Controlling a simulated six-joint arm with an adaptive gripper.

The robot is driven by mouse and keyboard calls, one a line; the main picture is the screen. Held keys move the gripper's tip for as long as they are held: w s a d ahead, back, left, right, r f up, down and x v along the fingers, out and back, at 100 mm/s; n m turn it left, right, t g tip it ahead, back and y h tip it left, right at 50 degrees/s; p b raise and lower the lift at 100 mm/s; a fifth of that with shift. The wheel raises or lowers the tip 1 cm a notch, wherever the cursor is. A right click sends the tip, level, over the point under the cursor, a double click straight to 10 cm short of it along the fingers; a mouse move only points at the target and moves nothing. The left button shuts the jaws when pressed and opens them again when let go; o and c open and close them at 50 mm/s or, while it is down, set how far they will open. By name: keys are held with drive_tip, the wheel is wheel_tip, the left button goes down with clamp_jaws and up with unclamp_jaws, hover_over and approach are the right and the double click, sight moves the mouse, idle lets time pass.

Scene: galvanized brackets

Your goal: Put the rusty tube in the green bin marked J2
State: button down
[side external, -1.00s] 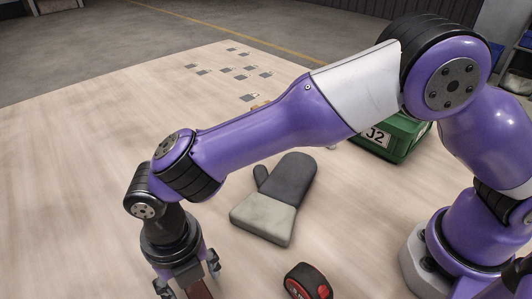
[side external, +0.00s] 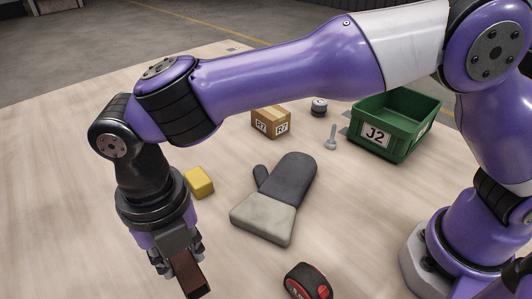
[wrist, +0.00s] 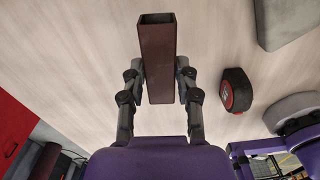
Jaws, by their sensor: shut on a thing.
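The rusty tube (side external: 189,274) is a reddish-brown square tube with an open end. My gripper (side external: 178,262) is shut on it at the lower left of the side view. In the wrist view the tube (wrist: 157,60) sits between the two fingers of my gripper (wrist: 158,80), its hollow end pointing away from the palm. The green bin (side external: 384,147) stands at the right, near my arm's base, with a white J2 label on its front. The part of its inside that shows looks empty.
A dark glove with a pale cuff (side external: 266,221) lies mid-table, between tube and bin. A yellow block (side external: 199,182), a cardboard box marked R7 (side external: 270,123), a bolt (side external: 331,138) and a small dark round part (side external: 319,107) stand behind. A red-black tape measure (side external: 308,282) is at the front.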

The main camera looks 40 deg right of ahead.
sight(181, 259)
wheel_tip(181, 259, up, 7)
drive_tip(key=shift+r, duration=0.2)
drive_tip(key=shift+w+d+r, duration=0.25)
drive_tip(key=shift+w+d, duration=0.15)
drive_tip(key=shift+w, duration=0.05)
drive_tip(key=w+d+m, duration=0.4)
drive_tip(key=w+d, duration=0.6)
drive_tip(key=d, duration=0.4)
drive_tip(key=w+d+m, duration=0.3)
drive_tip(key=d+m, duration=0.2)
drive_tip(key=d, duration=1.5)
drive_tip(key=s+d+m, duration=0.4)
drive_tip(key=s+d, duration=0.3)
drive_tip(key=d, duration=0.6)
drive_tip(key=s+d+m, duration=0.4)
drive_tip(key=s+d, duration=0.3)
drive_tip(key=d, duration=0.5)
wheel_tip(181, 259, down, 13)
drive_tip(key=shift+d+f, duration=0.1)
